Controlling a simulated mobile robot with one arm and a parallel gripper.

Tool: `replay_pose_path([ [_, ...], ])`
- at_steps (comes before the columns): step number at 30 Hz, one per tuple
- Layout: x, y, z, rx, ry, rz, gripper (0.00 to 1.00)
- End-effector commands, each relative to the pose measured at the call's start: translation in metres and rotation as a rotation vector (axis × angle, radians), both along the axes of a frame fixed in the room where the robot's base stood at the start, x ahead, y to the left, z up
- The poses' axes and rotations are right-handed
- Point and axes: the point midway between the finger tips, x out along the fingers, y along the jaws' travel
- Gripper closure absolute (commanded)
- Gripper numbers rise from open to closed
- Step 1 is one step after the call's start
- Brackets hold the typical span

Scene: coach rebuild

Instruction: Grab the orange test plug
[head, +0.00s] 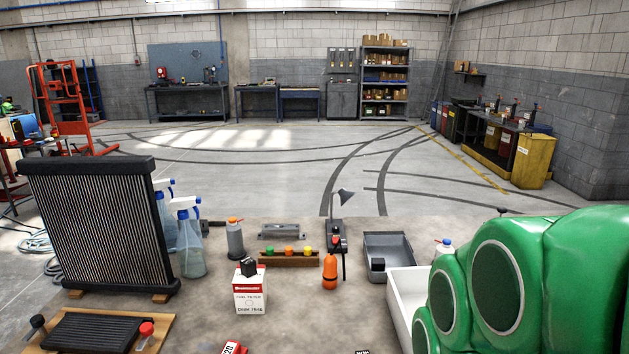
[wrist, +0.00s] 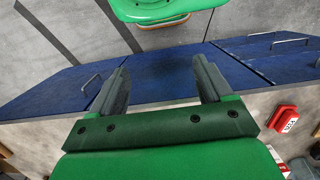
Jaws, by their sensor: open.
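An orange bottle-shaped piece (head: 330,272) with a dark band stands upright on the worktop, in the middle of the head view. Behind it, a low brown rack (head: 290,262) holds small green, orange and yellow plugs; the middle one (head: 289,250) looks orange. I cannot tell for sure which orange piece is the test plug. My gripper (wrist: 160,78) shows in the wrist view, its two grey fingers apart and nothing between them. It faces blue drawer fronts, and no orange plug shows near it. The gripper does not show in the head view.
A black-finned radiator (head: 95,225) and spray bottles (head: 189,240) stand left. My green arm fills the right. Blue drawers (wrist: 160,78) have protruding handles.

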Motion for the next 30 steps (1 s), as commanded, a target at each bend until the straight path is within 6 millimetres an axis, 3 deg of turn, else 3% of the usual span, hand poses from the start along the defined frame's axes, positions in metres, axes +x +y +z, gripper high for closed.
replay_pose_path([
  [8, 0.001, 0.0, 0.0, 0.0, 0.0, 0.0, 0.29],
  [13, 0.021, -0.003, -0.005, -0.007, -0.034, 0.014, 0.29],
  [17, 0.063, -0.007, -0.014, -0.018, -0.115, 0.044, 0.29],
  [30, 0.224, -0.007, -0.049, -0.016, -0.443, 0.176, 0.29],
])
